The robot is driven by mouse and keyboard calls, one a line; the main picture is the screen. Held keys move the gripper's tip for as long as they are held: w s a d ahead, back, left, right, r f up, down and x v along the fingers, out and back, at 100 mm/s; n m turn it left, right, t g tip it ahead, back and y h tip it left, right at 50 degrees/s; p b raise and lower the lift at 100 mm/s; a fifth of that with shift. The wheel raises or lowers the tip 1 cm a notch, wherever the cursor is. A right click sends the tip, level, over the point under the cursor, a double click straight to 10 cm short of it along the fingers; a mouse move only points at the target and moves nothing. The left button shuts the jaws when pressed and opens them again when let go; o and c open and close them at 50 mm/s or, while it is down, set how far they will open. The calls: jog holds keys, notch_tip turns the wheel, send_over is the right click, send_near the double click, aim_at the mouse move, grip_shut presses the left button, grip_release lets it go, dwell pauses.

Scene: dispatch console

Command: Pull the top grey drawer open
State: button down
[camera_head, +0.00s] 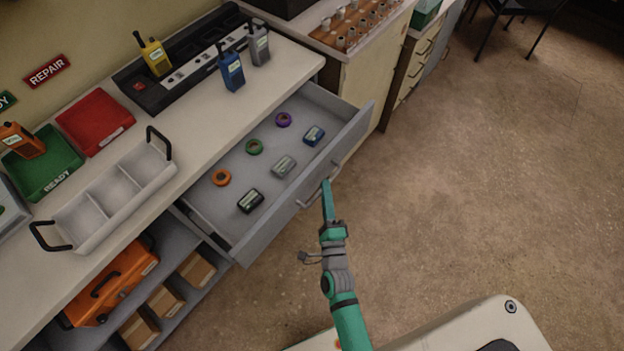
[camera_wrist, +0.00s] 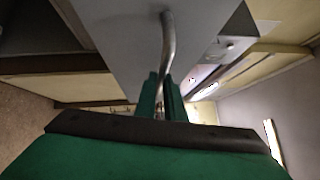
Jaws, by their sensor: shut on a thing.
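The top grey drawer (camera_head: 238,247) is pulled well out from under the white countertop. Inside it lie orange, green and purple rings and several small dark, grey and blue boxes. Its bar handle (camera_head: 311,200) runs along the front face. My gripper (camera_head: 326,183) is at the handle, with its green fingers reaching up to the bar. In the wrist view the fingers (camera_wrist: 160,97) are closed around the metal handle (camera_wrist: 168,45), against the grey drawer front (camera_wrist: 130,35). The fingertips partly hide the handle.
On the countertop (camera_head: 205,130) stand a white divided tray (camera_head: 112,207), red and green trays, and a charger with radios. An open shelf below holds an orange case (camera_head: 112,283) and cardboard boxes. The floor (camera_head: 480,190) to the right is clear.

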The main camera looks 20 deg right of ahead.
jog(key=shift+s+d, duration=0.25)
jog(key=shift+s, duration=0.25)
jog(key=shift+s+d, duration=0.25)
jog(key=shift+s, duration=0.25)
jog(key=c, duration=1.8)
grip_release()
jog(key=shift+c, duration=0.2)
jog(key=v, duration=1)
jog(key=shift+s, duration=0.35)
jog(key=shift+a, duration=0.15)
